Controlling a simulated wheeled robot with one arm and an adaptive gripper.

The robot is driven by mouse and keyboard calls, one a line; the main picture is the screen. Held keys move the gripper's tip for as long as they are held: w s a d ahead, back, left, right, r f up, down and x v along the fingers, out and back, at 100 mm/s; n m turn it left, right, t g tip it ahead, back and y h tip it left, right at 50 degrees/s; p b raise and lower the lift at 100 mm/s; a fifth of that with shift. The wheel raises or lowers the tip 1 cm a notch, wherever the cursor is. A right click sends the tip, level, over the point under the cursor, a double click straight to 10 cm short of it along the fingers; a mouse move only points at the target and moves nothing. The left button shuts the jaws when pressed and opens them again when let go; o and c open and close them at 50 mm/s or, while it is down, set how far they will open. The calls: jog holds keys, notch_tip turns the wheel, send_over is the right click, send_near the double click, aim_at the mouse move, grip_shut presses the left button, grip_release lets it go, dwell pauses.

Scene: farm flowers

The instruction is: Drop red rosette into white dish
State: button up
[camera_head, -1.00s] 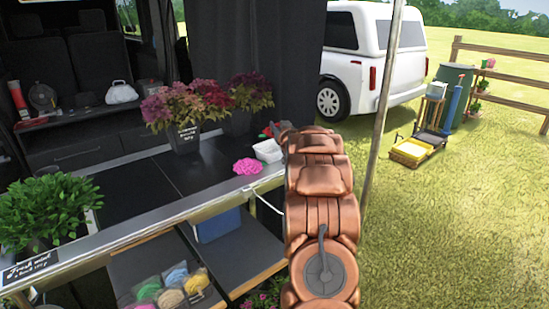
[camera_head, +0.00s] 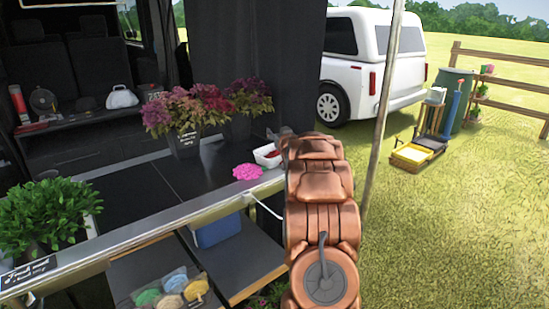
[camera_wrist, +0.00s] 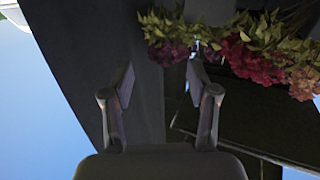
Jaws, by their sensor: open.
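The white dish (camera_head: 262,159) stands at the right end of the counter, just left of my arm, which hides its right side. A small red patch, apparently the red rosette (camera_head: 272,154), shows inside the dish. My gripper (camera_wrist: 162,72) is open and empty in the wrist view, its two fingers well apart. Neither dish nor rosette shows in the wrist view.
A pink rosette (camera_head: 248,172) lies left of the dish. Potted flowers (camera_head: 184,116) stand behind it, and a leafy green plant (camera_head: 45,212) at the left. The dark counter (camera_head: 130,190) between is mostly bare. A tent pole (camera_head: 382,110) rises right of my arm.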

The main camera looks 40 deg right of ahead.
jog(key=v, duration=1.1)
jog(key=shift+s+a, duration=0.15)
jog(key=shift+s, duration=0.2)
jog(key=shift+r, duration=0.1)
dwell(0.4)
jog(key=s+a+f+n+g+y, duration=0.1)
jog(key=a+f+g+y, duration=0.3)
jog(key=a, duration=1.3)
jog(key=s+a+f+n+g+y, duration=0.15)
jog(key=s+a+f+g, duration=0.25)
jog(key=s+a, duration=0.55)
jog(key=s+a+f+n+g+y, duration=0.1)
jog(key=s+a+f+g+y, duration=0.2)
jog(key=s+a, duration=0.65)
jog(key=s+a+n+g, duration=0.3)
jog(key=s+a+g, duration=0.3)
jog(key=s+a, duration=1)
notch_tip(320, 180, up, 14)
jog(key=s+d+p, duration=0.1)
jog(key=p, duration=1.2)
jog(key=shift+s+d, duration=0.35)
